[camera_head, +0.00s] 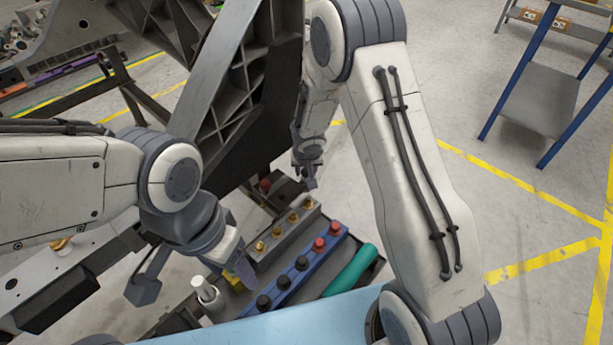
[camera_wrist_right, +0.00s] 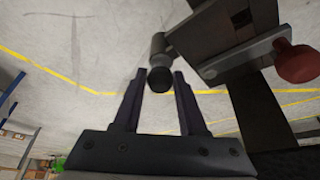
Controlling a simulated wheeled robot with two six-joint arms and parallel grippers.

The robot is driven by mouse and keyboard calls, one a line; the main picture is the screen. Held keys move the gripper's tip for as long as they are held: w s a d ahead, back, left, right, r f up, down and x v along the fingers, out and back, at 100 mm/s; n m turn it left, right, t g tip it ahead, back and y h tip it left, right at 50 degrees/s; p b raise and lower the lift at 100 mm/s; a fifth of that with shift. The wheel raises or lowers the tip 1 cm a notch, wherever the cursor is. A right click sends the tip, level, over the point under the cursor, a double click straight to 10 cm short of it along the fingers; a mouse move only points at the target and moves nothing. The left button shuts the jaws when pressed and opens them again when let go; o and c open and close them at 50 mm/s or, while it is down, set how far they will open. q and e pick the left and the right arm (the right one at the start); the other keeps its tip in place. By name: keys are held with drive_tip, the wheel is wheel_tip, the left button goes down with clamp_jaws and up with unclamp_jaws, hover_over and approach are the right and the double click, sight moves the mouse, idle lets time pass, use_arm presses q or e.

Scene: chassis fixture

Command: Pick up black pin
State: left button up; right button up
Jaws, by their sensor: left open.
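In the right wrist view, a black-ended pin (camera_wrist_right: 160,79) sticks out of a grey cylindrical socket beside a metal bracket. My right gripper (camera_wrist_right: 159,73) is open, with the pin's black end between its fingertips; I cannot tell whether they touch it. In the head view, my right gripper (camera_head: 308,178) hangs by the dark fixture, and that pin cannot be made out. Several black pins (camera_head: 283,282) stand in a blue rack (camera_head: 292,290) in the tray.
Red pins (camera_head: 319,243) share the blue rack; brass pins (camera_head: 276,232) stand in a grey rack. A green cylinder (camera_head: 350,270) and a white-topped part (camera_head: 203,288) are nearby. A red knob (camera_wrist_right: 297,63) is on the bracket (camera_wrist_right: 235,55). The large dark fixture (camera_head: 265,110) stands between my arms.

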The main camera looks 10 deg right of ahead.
clamp_jaws()
